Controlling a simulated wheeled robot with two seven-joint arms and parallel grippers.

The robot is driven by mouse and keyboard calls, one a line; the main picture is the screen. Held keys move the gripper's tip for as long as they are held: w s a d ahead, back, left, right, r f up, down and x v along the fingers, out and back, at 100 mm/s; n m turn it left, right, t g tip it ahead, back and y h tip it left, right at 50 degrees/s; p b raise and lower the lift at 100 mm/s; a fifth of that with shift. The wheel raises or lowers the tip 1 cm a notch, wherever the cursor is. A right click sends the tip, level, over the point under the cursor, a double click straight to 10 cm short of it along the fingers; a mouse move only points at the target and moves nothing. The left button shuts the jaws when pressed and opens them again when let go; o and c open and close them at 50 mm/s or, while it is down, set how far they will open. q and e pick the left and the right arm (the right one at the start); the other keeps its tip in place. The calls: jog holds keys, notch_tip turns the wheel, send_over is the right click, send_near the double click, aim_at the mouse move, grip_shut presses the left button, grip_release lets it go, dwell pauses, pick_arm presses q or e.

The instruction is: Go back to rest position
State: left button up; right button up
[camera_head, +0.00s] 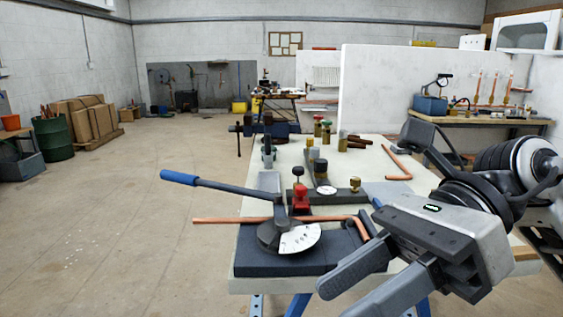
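My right gripper (345,300) reaches in from the right, low in the view, in front of the workbench's near right corner. Its two grey fingers point down and left, with a gap between them and nothing seen in the gap; the lower fingertip runs to the bottom edge of the picture. My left gripper is not in view. The pipe bender (290,238), with a blue-handled lever (180,177), sits on a dark block (262,262) at the bench's near end. A copper pipe (228,220) lies through the bender, its right end bent downward close to my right gripper.
The white workbench (385,198) holds a red fitting tool (301,198), several small fittings, a bent copper pipe (397,165) and a vise (268,127). A white partition (378,90) stands behind it. Open concrete floor (130,210) lies to the left.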

notch_tip(320, 180, up, 4)
jog(key=w+a+m+y+p, duration=0.2)
jog(key=a+m+y, duration=0.1)
jog(key=m+y, duration=0.65)
jog(key=w+d+f+m+t+y, duration=0.25)
jog(key=w+m+t, duration=0.45)
jog(key=m+t, duration=0.9)
jog(key=w+d+f+m+t+h+p, duration=0.1)
jog(key=w+d+f+m+t+h, duration=0.1)
jog(key=f+m+t+h, duration=0.35)
jog(key=w+d+f+m+t+h+p, duration=0.1)
jog(key=d+f+m+t+h, duration=0.2)
jog(key=f+m+h, duration=0.45)
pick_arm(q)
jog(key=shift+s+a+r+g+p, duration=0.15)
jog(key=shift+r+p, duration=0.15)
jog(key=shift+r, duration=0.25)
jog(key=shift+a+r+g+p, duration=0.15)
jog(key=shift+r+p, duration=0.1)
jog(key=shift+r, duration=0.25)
pick_arm(e)
jog(key=s+d+f+m+g+h, duration=0.1)
jog(key=s+f+m+g+h, duration=0.3)
jog(key=f, duration=0.7)
jog(key=s+d+f+m+g+h, duration=0.2)
jog(key=s+f+m+g+h, duration=0.2)
jog(key=s+f+m, duration=0.4)
notch_tip(320, 180, down, 3)
jog(key=shift+m+g, duration=0.65)
jog(key=shift+m, duration=0.2)
